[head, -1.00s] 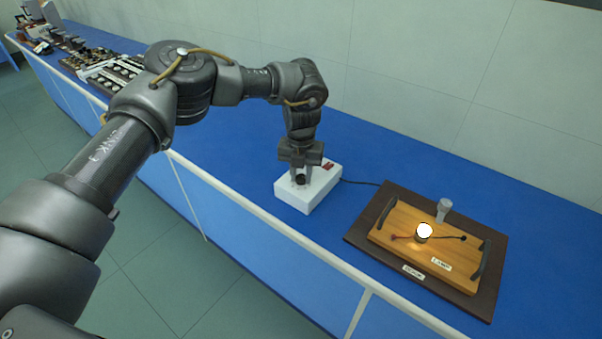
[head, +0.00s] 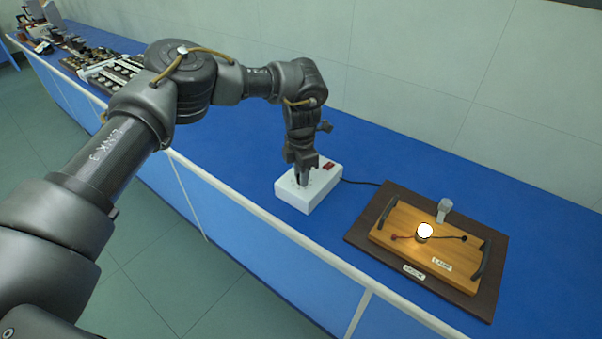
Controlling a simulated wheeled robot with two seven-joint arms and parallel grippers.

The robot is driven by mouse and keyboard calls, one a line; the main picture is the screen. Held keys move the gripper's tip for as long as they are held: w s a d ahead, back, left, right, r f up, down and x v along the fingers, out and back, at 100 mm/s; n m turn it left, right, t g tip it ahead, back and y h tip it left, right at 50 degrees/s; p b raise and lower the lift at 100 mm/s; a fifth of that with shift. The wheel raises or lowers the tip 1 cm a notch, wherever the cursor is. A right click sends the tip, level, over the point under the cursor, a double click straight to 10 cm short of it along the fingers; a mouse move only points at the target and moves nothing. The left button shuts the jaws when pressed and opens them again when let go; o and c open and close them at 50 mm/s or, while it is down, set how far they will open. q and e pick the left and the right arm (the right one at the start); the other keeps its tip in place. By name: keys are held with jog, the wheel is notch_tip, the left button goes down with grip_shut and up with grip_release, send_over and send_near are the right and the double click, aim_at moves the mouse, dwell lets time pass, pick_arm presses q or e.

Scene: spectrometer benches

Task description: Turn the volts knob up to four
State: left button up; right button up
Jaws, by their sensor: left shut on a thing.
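The white power supply box (head: 322,190) sits on the blue bench, with a small red switch or display (head: 329,165) on its top. My left gripper (head: 302,179) points straight down onto the top of the box. It is shut on the volts knob, which is mostly hidden between the fingers. The knob's scale and pointer are too small and covered to read. My right gripper is not in view.
Right of the box, a wooden lamp board (head: 400,228) with two dark handles lies on a dark brown mat (head: 365,238). It carries a glowing lamp (head: 424,231). A black cable (head: 360,183) runs between box and mat. Several items (head: 104,70) stand at the far left.

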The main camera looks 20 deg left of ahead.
pick_arm(q)
jog(key=m, duration=0.5)
jog(key=shift+m, duration=0.3)
dwell(0.5)
jog(key=o, duration=1)
jog(key=shift+r, duration=0.15)
jog(key=shift+w+r, duration=0.1)
jog(key=shift+r, duration=0.25)
notch_tip(320, 180, up, 10)
jog(key=b, duration=0.1)
jog(key=shift+b, duration=0.4)
